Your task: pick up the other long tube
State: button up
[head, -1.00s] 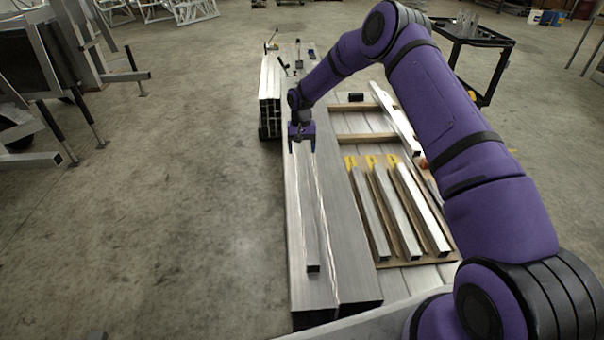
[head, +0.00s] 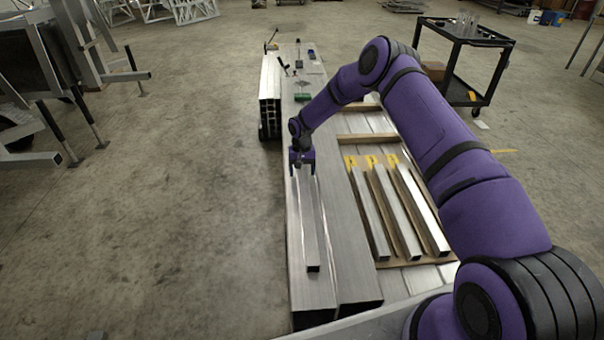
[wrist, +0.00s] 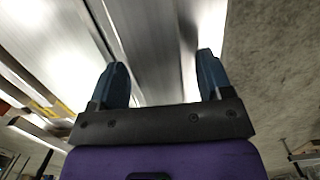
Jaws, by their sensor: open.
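A long silvery square tube (head: 311,225) lies lengthwise on top of the wide aluminium beams in the head view. Its open near end is dark. My gripper (head: 303,173) is open, pointing down over the far end of this tube. In the wrist view my open gripper (wrist: 163,80) has its two dark fingers apart, with a shiny metal strip (wrist: 155,45) running between them. I cannot tell how far down the fingers reach beside the tube.
Three shorter tubes (head: 408,210) with yellow tags (head: 371,161) lie on a board to the right. Stacked tubes (head: 270,90) stand at the beams' far left. A black cart (head: 465,35) is at the back right.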

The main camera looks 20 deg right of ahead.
jog(key=shift+c, duration=0.2)
grip_shut()
jog(key=shift+r, duration=0.1)
jog(key=shift+r, duration=0.1)
